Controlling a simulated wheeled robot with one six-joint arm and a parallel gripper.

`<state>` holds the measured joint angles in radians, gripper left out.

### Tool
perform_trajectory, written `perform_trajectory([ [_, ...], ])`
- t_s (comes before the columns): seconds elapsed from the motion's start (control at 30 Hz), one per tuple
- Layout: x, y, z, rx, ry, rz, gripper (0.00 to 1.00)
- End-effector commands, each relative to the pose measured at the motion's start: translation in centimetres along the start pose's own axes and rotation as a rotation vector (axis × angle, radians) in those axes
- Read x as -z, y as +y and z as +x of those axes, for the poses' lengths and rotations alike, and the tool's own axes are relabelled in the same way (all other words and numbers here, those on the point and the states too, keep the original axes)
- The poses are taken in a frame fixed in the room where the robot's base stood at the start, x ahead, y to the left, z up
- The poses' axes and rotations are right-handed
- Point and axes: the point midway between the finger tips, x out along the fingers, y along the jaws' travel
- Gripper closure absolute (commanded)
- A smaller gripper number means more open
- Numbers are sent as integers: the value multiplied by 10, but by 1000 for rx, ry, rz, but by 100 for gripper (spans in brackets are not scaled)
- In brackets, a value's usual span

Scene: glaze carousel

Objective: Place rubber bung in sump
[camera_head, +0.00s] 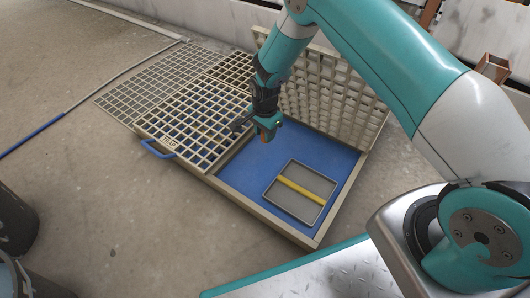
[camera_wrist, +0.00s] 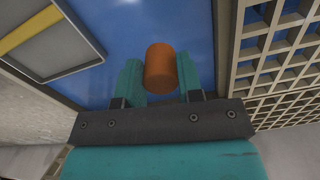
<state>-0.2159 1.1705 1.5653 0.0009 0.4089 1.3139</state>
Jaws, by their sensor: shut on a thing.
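An orange-brown rubber bung (camera_wrist: 160,67) sits between the two teal fingers of my gripper (camera_wrist: 160,80) in the wrist view. My gripper is shut on it. The sump (camera_head: 228,186) is a low framed pit with a blue floor, also visible below the bung in the wrist view (camera_wrist: 190,25). I cannot tell exactly how high the bung is above the blue floor.
A grey tray with a yellow bar (camera_head: 300,192) lies on the sump's blue floor. One grating panel (camera_head: 325,95) stands raised behind the opening. Another grating (camera_head: 195,125), with a blue handle (camera_head: 157,150), covers the left side. A hose (camera_head: 35,133) lies on the floor at left.

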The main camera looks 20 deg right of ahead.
Motion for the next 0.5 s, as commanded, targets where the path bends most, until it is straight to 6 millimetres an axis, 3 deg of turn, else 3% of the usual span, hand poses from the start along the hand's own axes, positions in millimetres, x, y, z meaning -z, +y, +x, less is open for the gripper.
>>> perform_trajectory([
  [0.03,0,0,19,-1,0,-1,89],
  [0.1,0,0,32,0,0,-1,89],
  [0.5,2,1,77,0,0,1,89],
])
